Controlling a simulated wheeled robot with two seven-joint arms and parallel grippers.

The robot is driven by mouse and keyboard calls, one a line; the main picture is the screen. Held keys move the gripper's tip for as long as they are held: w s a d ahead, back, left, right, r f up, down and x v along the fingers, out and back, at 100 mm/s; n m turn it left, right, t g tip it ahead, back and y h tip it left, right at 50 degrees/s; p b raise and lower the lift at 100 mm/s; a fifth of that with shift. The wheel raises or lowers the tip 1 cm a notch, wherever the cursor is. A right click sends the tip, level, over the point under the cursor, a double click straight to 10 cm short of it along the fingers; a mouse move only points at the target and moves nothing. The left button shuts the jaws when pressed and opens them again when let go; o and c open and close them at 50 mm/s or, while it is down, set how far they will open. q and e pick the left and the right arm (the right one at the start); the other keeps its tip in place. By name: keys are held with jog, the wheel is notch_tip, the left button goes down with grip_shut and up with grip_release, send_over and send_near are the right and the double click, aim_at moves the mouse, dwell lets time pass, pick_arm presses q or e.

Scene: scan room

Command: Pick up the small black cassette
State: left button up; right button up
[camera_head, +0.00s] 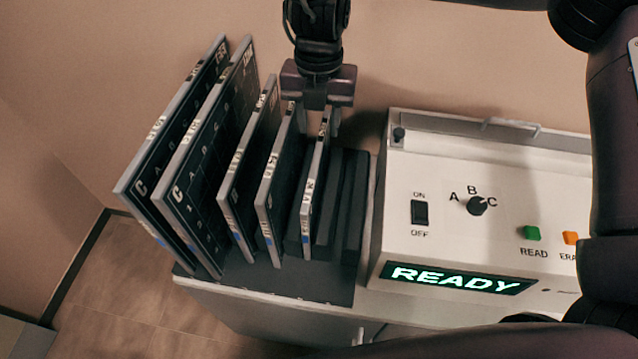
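The small black cassette (314,190) stands upright in the dark rack (300,283), at the right end of a row of cassettes. It has a pale edge with white lettering and a blue mark low down. My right gripper (319,120) points down over the far top end of this cassette. Its two fingers are apart, one on each side of the cassette's top edge, and look open. I cannot tell whether either finger touches it. My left gripper is not in view.
Larger cassettes (208,150) stand close on the left, with medium ones (278,185) right beside the small one. Empty dark slots (345,205) lie to its right. A white reader (450,170) showing READY stands further right. My arm covers the right edge.

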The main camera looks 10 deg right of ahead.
aim_at(317, 154)
jog(key=shift+w+d+f, duration=0.15)
jog(key=shift+w+f, duration=0.15)
jog(key=shift+f, duration=0.25)
jog(key=shift+w+f, duration=0.1)
jog(key=shift+f, duration=0.65)
jog(key=shift+s+a+f+p, duration=0.1)
jog(key=shift+s+f+p, duration=0.05)
jog(key=shift+f+p, duration=0.15)
jog(key=shift+s+a+f+p, duration=0.1)
jog(key=shift+f+p, duration=0.05)
jog(key=shift+f, duration=0.25)
notch_tip(317, 154, down, 4)
jog(key=shift+w+f+p, duration=0.15)
jog(key=shift+f+p, duration=0.05)
jog(key=shift+p, duration=0.4)
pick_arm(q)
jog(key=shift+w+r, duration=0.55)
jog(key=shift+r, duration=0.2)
pick_arm(e)
jog(key=shift+c, duration=0.5)
grip_shut()
